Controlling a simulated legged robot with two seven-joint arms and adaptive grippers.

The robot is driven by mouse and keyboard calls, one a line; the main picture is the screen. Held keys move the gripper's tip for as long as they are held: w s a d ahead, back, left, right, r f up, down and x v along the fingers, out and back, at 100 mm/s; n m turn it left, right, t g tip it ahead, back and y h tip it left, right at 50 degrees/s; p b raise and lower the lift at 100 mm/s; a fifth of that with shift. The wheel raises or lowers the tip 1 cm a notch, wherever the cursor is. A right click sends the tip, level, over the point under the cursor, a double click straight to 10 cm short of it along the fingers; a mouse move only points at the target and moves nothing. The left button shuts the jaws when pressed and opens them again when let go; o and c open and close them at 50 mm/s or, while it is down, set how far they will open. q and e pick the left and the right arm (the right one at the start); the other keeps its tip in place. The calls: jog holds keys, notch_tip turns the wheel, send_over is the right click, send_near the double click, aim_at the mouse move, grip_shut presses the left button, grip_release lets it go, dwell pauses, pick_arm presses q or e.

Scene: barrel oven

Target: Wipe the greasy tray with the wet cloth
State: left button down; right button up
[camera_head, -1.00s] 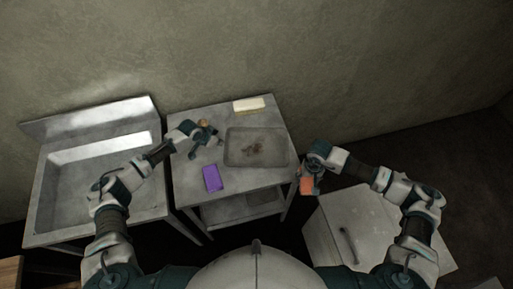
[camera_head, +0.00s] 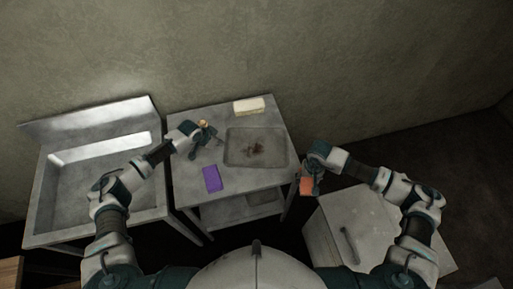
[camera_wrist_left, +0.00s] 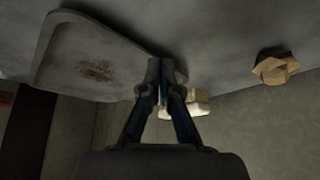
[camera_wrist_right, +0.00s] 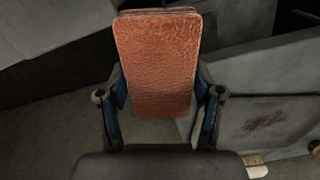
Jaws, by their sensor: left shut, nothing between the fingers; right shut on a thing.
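The grey tray (camera_head: 236,155) lies on the metal table, with a dark reddish-brown smear in its middle. It also shows in the left wrist view (camera_wrist_left: 65,55). My right gripper (camera_head: 309,188) is shut on an orange-red textured pad or cloth (camera_wrist_right: 155,65), held right of the table, apart from the tray. I cannot tell whether it is wet. My left gripper (camera_wrist_left: 160,75) is shut and empty, by the tray's left side; I cannot tell whether it touches the rim. A flat purple piece (camera_head: 212,179) lies at the table's front left.
A pale yellowish block (camera_head: 249,105) lies at the back of the table (camera_head: 187,192). A small brown object (camera_wrist_left: 275,68) is near my left gripper. A metal sink (camera_head: 90,180) stands left. A pale box-like unit with a handle (camera_head: 350,225) stands at the front right.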

pick_arm(q)
jog(key=shift+f+b, duration=0.5)
jog(key=shift+f, duration=0.55)
pick_arm(e)
jog(key=shift+f, duration=0.55)
